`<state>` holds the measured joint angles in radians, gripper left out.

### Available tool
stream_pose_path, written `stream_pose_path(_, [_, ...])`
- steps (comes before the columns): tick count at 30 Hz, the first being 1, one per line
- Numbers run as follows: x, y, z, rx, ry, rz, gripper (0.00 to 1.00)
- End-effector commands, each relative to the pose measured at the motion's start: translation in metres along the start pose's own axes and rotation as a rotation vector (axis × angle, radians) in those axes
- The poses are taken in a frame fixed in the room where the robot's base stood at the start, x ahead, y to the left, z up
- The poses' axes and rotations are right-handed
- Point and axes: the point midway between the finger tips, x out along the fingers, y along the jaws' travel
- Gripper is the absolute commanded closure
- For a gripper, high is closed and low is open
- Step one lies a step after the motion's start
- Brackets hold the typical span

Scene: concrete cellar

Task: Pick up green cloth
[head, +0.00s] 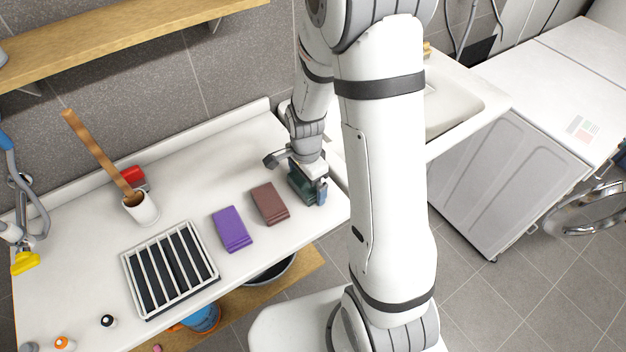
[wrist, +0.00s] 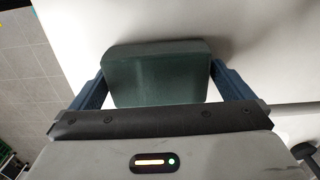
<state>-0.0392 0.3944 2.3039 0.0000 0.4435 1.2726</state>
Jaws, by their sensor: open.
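The green cloth (wrist: 156,75) is a dark green folded block, seen close up in the wrist view. It lies between the two blue fingers of my gripper (wrist: 158,82), which stand open on either side of it. In the wrist view a small gap shows beside the cloth at each finger. In the head view the green cloth (head: 301,187) is at the right end of the white counter, and my gripper (head: 308,188) is down over it and partly hides it. I cannot tell how far the fingertips are from the counter.
A brown folded cloth (head: 270,203) and a purple one (head: 232,229) lie to the left on the counter (head: 190,185). Further left are a white rack (head: 128,270), a white cup (head: 142,208) with a wooden handle, and a red item (head: 133,175). A sink (head: 450,100) is to the right.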

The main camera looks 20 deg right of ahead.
Motion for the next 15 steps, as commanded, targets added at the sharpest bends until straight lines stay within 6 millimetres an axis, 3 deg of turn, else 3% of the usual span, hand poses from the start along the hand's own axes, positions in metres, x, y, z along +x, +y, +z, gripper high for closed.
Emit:
stream_pose_path(6, [0.0004, -0.0001, 0.0002, -0.001, 0.0, 0.0, 0.01])
stream_pose_path(15, [0.0001, -0.0003, 0.0004, -0.001, 0.0, 0.0, 0.25])
